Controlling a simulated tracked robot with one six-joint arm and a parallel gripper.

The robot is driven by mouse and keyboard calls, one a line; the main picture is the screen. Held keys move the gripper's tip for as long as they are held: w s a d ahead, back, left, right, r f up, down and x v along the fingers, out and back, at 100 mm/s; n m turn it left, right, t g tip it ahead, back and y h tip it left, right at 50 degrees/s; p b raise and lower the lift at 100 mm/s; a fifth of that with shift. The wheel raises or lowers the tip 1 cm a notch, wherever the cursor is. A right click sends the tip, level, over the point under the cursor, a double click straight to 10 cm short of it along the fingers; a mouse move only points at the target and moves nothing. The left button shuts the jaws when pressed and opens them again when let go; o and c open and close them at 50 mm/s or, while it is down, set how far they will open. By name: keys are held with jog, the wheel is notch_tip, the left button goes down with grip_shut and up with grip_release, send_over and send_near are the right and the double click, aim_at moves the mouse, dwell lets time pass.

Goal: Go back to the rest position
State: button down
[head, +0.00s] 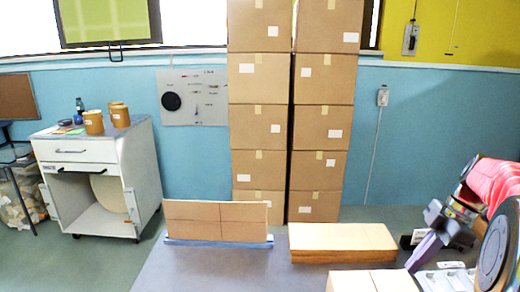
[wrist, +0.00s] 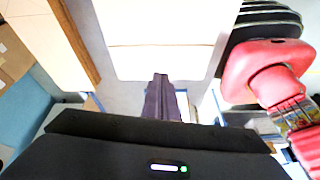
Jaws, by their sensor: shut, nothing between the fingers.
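My gripper (head: 416,262) is at the right of the head view, with its purple fingers pointing down and to the left. It is shut and empty. In the wrist view the closed dark fingers (wrist: 161,92) show at the middle, with a pale, flat-topped surface (wrist: 160,45) beyond them. In the head view the fingertips are just right of a cardboard box (head: 370,281) at the bottom edge. I cannot tell how far above the table they are.
Tall columns of boxes (head: 258,125) stand behind. A white cabinet (head: 85,165) is at left. A red padded thing (wrist: 268,72) shows at right in the wrist view.

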jog(key=s+a+f+m+h, duration=0.3)
jog(key=s+a+f+m, duration=0.1)
jog(key=m, duration=0.9)
jog(key=s+a+r+t, duration=0.1)
jog(key=s+a, duration=0.2)
jog(key=a, duration=0.4)
jog(key=s+a+r+m+t+h, duration=0.1)
jog(key=s+a+r+t, duration=0.1)
jog(key=a, duration=0.6)
jog(key=s+a+r+t, duration=0.1)
jog(key=s+a+t, duration=0.1)
jog(key=s+a, duration=0.3)
jog(key=a, duration=0.2)
jog(key=shift+a+r+m, duration=0.35)
jog(key=shift+m, duration=0.05)
jog(key=shift+s, duration=0.1)
